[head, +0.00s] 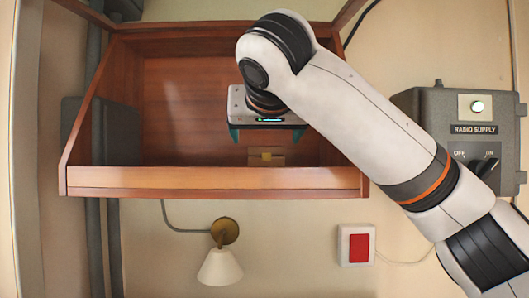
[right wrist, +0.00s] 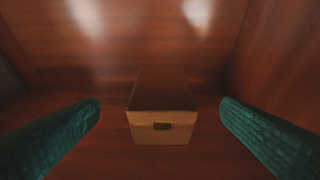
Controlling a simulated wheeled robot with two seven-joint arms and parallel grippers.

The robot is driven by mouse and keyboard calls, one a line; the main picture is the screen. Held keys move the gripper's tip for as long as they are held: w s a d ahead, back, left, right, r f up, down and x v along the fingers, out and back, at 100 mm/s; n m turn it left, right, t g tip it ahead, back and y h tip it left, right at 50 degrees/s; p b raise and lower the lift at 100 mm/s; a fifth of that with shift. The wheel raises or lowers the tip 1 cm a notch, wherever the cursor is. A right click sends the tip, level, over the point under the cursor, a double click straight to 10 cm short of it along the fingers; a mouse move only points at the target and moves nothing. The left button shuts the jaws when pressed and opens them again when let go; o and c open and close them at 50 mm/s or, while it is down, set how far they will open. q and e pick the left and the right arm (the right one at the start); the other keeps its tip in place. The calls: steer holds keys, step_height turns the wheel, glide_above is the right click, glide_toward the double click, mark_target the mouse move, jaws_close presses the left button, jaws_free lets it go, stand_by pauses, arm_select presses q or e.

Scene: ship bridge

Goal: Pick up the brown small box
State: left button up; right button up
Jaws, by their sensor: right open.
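The small brown box (head: 267,157) sits inside the wooden shelf box (head: 215,178), low in it, behind the front board. In the right wrist view the brown box (right wrist: 163,115) stands between the two teal fingers, with a small dark clasp on its front. Gaps show on both sides of it. My right gripper (head: 265,134) is open and empty, with its fingertips over the box in the head view. The front board may hide the bottom of the box. My left gripper is not in view.
The shelf's raised front board and side walls surround the space around the box. A grey radio supply unit (head: 440,112) is on the wall at right. A wall lamp (head: 220,266) and a red-and-white wall box (head: 357,245) are below the shelf.

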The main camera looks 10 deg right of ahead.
mark_target(265, 150)
steer(key=p+x, duration=0.4)
steer(key=x, duration=0.2)
steer(key=shift+w+d+p, duration=0.15)
steer(key=shift+w+p, duration=0.25)
steer(key=shift+w+d+f, duration=0.1)
steer(key=shift+w+f, duration=0.15)
steer(key=shift+w, duration=0.05)
steer(key=shift+w+f, duration=0.25)
steer(key=shift+f, duration=0.05)
steer(key=c, duration=0.5)
steer(key=shift+r, duration=0.1)
steer(key=c, duration=0.7)
